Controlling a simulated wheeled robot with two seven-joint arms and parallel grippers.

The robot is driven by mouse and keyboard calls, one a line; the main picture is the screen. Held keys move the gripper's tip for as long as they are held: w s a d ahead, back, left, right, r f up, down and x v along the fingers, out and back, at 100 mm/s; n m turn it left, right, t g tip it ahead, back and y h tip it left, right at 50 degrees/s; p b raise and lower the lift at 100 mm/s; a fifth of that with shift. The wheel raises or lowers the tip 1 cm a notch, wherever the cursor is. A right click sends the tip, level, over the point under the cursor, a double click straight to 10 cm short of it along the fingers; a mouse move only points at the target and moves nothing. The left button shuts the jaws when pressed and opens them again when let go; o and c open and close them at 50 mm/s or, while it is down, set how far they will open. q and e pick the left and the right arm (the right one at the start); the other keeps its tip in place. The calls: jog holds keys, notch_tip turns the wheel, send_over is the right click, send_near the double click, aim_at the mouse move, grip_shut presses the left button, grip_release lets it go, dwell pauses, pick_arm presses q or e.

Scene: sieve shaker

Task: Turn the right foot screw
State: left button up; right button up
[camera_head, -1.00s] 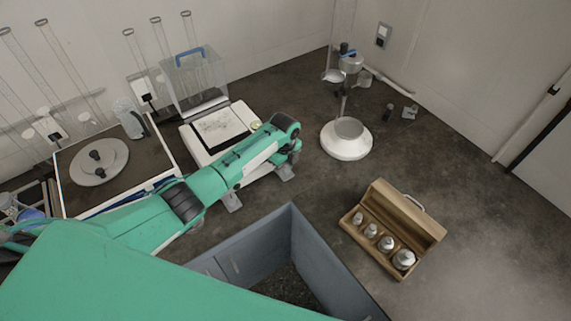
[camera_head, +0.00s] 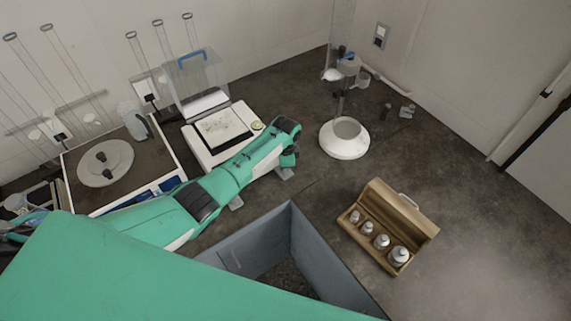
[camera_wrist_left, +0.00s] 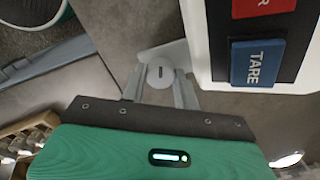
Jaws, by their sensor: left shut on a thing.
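The right foot screw (camera_wrist_left: 160,72) shows in the left wrist view as a pale round disc with a dark slot, on a light foot plate beside the balance. My left gripper (camera_wrist_left: 160,80) has its two fingers on either side of the disc and is shut on it. In the head view the white balance (camera_head: 198,152) stands at the back left, and my left arm reaches across its front to its right front corner. My right gripper is in neither current view.
The balance's blue TARE button (camera_wrist_left: 257,63) is close to the gripper. An open wooden weight box (camera_head: 413,218) lies at the right, with several metal weights. A white round-based stand (camera_head: 343,148) is behind. A grey-walled bin (camera_head: 335,258) is in front. The floor at right is clear.

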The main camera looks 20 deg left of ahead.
pick_arm(q)
jog(key=shift+n, duration=0.6)
jog(key=o, duration=1)
jog(key=shift+c, duration=0.2)
jog(key=shift+r, duration=0.15)
notch_tip(320, 180, up, 14)
jog(key=b, duration=0.2)
jog(key=shift+s+f+b, duration=0.15)
jog(key=shift+f+b, duration=0.05)
jog(key=shift+b, duration=0.1)
jog(key=shift+s+d+f, duration=0.1)
jog(key=shift+d, duration=0.05)
